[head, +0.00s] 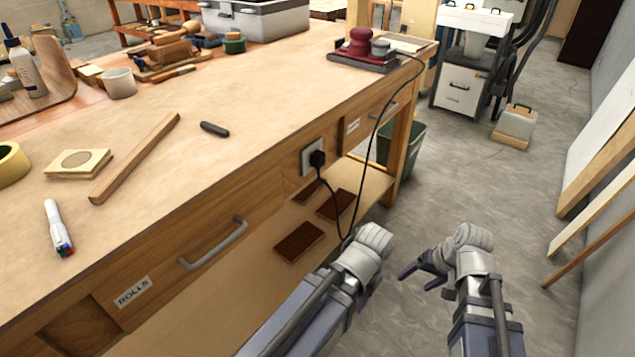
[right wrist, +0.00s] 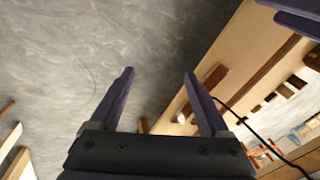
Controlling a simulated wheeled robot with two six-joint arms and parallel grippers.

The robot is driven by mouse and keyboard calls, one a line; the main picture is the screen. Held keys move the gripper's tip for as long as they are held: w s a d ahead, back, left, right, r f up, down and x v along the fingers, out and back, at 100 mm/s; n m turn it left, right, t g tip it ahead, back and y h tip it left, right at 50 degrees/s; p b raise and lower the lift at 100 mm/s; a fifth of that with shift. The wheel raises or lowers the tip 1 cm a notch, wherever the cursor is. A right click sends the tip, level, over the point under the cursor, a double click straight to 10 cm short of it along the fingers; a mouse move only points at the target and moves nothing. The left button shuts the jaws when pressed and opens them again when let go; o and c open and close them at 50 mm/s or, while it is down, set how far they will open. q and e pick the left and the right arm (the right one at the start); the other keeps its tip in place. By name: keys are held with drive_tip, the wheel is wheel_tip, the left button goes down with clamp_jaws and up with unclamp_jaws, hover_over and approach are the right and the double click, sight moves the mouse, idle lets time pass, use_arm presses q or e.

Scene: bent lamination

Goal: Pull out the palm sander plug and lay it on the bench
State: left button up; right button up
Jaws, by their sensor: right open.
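The black palm sander plug (head: 318,158) sits in the pale socket (head: 307,162) on the bench's front face. Its black cord (head: 375,135) hangs in a loop below and runs up to the red palm sander (head: 358,43) at the bench's far right corner. My right gripper (head: 421,279) is open and empty over the floor, right of and below the plug, apart from it. Its spread fingers also show in the right wrist view (right wrist: 158,73). My left gripper (head: 370,288) is low in front of the bench; its fingers are mostly hidden behind its own wrist.
The wooden bench top (head: 255,125) is clear around its middle and right. A dark small object (head: 214,129), a wood strip (head: 135,158) and a marker (head: 58,228) lie on it. A drawer handle (head: 213,244) juts from the front. A green bin (head: 410,146) stands beyond the bench leg.

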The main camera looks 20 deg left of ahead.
drive_tip(key=w+a+r+y, duration=0.1)
drive_tip(key=w+a+y, duration=0.25)
drive_tip(key=a, duration=0.35)
use_arm(q)
wheel_tip(320, 180, down, 2)
drive_tip(key=shift+f, duration=0.1)
use_arm(e)
drive_tip(key=m+t+y, duration=0.4)
drive_tip(key=t+y, duration=0.1)
drive_tip(key=y, duration=0.5)
approach(322, 161)
drive_tip(key=shift+w+a, duration=0.25)
drive_tip(key=shift+x, duration=4.45)
drive_tip(key=shift+s+f, duration=0.1)
clamp_jaws()
